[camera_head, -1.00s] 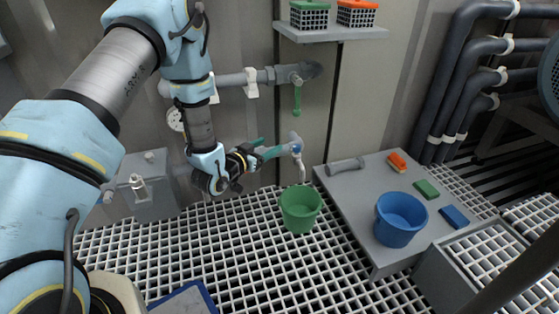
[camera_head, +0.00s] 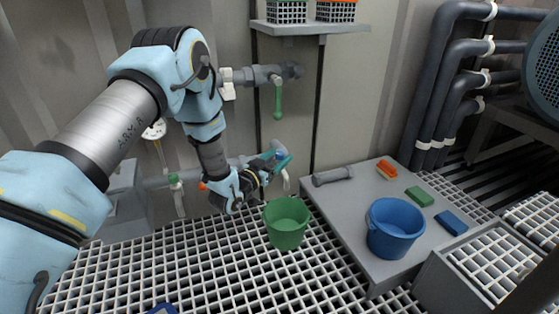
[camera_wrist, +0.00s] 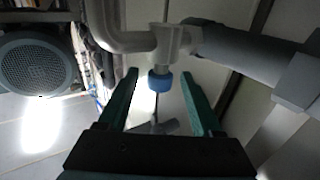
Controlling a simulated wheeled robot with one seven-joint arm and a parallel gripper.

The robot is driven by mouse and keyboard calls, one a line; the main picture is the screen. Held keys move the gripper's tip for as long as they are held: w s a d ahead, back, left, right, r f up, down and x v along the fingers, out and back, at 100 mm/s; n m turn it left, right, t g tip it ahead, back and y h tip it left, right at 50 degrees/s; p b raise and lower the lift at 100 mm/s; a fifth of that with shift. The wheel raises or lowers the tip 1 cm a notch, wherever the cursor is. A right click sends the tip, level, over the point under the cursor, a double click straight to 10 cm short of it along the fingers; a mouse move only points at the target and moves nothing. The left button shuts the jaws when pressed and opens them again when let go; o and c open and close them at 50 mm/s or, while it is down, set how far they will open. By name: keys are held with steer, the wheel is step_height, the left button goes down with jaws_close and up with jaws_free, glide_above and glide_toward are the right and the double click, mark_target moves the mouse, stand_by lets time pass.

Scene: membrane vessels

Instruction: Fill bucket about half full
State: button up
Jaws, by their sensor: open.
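The green bucket (camera_head: 286,232) stands upright on the grating floor, below a pale wall spout (camera_head: 286,182). No water stream shows, and I cannot make out any water in the bucket. A second, blue bucket (camera_head: 393,240) stands on the grey platform. My gripper (camera_head: 280,160) is at the tap above the green bucket, partly hiding it. In the wrist view my gripper (camera_wrist: 159,74) has its two green fingers apart, one on each side of the tap's blue collar (camera_wrist: 160,81). Whether a finger touches it, I cannot tell.
The grey platform (camera_head: 330,215) right of the green bucket bears a grey cylinder (camera_head: 333,176), an orange brush (camera_head: 387,169), a green block (camera_head: 419,196) and a blue block (camera_head: 453,221). A shelf (camera_head: 310,28) with baskets and a green-handled valve (camera_head: 278,98) are above the tap.

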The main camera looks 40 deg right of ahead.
steer(key=shift+w+d, duration=0.1)
steer(key=shift+d, duration=0.45)
jaws_close()
